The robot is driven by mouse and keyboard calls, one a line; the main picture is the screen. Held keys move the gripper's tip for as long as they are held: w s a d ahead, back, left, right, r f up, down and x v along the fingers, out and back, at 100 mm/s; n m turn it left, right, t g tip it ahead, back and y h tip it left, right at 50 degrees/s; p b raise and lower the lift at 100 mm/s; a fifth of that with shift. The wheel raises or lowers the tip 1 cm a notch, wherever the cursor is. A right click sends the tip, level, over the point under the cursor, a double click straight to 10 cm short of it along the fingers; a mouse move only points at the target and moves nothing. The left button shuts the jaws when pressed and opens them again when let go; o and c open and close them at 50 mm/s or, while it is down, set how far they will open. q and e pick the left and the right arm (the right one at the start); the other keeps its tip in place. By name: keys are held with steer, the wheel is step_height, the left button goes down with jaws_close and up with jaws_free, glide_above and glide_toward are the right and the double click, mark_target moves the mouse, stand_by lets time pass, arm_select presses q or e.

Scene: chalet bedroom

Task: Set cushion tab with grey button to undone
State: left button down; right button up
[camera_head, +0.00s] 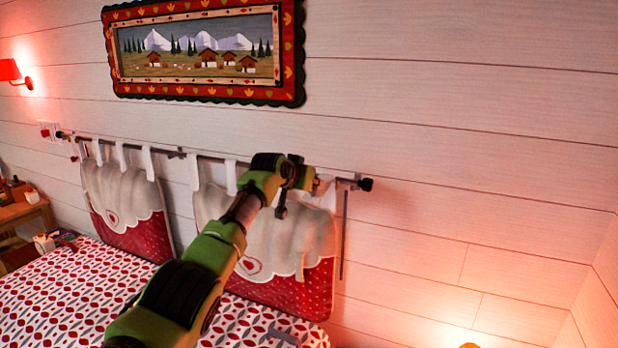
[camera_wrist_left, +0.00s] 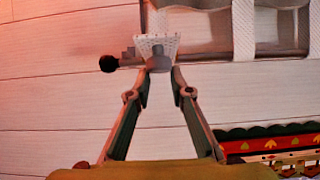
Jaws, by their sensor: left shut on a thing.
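The right cushion (camera_head: 318,235), white with a scalloped edge over red, hangs on the wall rod (camera_head: 215,158) by white tabs. In the left wrist view, which looks upside down, a white tab (camera_wrist_left: 152,42) wraps the rod near its black end knob (camera_wrist_left: 107,63). A round grey button (camera_wrist_left: 158,66) shows at the tab's end. My left gripper (camera_head: 311,184) reaches up to the rod's right end. In the wrist view its fingertips (camera_wrist_left: 160,72) close in on both sides of the grey button. My arm hides part of the right cushion and other tabs.
A left cushion (camera_head: 125,208) hangs from the same rod. A framed mountain picture (camera_head: 200,58) is on the wall above; its frame shows in the wrist view (camera_wrist_left: 270,142). The patterned bed (camera_head: 75,285) lies below. The wall to the right is clear.

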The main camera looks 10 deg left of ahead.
arm_select(q)
steer(key=shift+w+d+r, duration=0.15)
steer(key=shift+w+r, duration=0.05)
steer(key=shift+r, duration=0.5)
steer(key=c, duration=2.2)
jaws_free()
steer(key=o, duration=0.4)
steer(key=shift+w+d+f, duration=0.1)
steer(key=shift+w+f, duration=0.1)
steer(key=shift+w, duration=0.05)
steer(key=shift+o, duration=0.2)
steer(key=shift+w+d+f, duration=0.15)
steer(key=shift+w+f, duration=0.25)
steer(key=shift+f, duration=0.15)
steer(key=shift+v, duration=0.95)
steer(key=v, duration=1)
steer(key=shift+r, duration=0.15)
